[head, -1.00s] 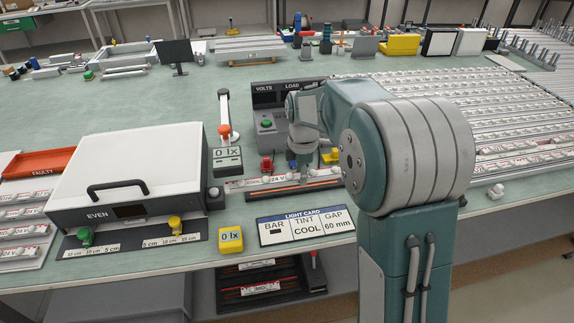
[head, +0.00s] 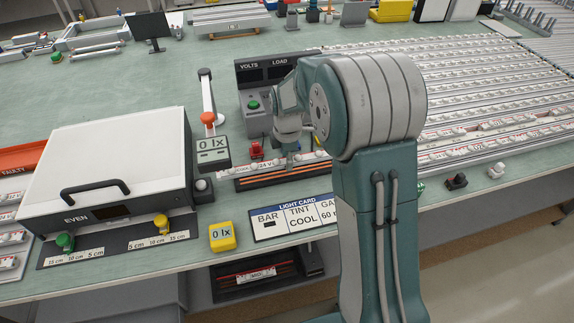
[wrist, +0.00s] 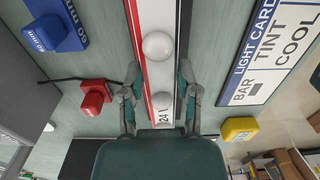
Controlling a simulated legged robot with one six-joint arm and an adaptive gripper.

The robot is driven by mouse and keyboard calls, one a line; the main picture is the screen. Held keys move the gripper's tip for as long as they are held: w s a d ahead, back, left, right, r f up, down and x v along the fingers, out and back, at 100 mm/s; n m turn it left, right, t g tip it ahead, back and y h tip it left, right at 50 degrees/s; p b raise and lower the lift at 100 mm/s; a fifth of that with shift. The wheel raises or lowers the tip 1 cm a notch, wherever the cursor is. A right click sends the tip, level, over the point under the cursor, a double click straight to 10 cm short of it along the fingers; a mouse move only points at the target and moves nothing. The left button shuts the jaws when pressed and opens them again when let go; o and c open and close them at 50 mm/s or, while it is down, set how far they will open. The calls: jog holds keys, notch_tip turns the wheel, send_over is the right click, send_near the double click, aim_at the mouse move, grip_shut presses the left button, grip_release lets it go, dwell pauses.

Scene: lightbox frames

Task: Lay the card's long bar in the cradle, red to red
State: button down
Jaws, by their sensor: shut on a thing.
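My gripper (wrist: 160,105) is shut on a white light bar (wrist: 158,75) with round domes and a "24 V" label; one finger shows on each side of it. A red line runs along the bar's left side in the wrist view, with a dark strip at its right. In the head view my gripper (head: 290,147) is at the bar (head: 266,163), by the dark cradle (head: 285,178) with orange lines. I cannot tell whether the bar touches the cradle. The light card (head: 291,218) shows a bar symbol, "COOL" and a partly hidden gap; it also shows in the wrist view (wrist: 268,45).
A power supply (head: 258,110) stands behind the cradle. A red block (wrist: 95,98) and a blue "60 mm" block (wrist: 55,32) are left of the bar in the wrist view. A lux meter (head: 212,150), yellow block (head: 222,237) and white-lidded box (head: 105,160) are to the left.

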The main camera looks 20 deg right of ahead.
jog(key=shift+f, duration=1.3)
jog(key=shift+f, duration=0.2)
jog(key=shift+c, duration=1.7)
grip_release()
jog(key=shift+s+f, duration=0.1)
jog(key=shift+f, duration=0.1)
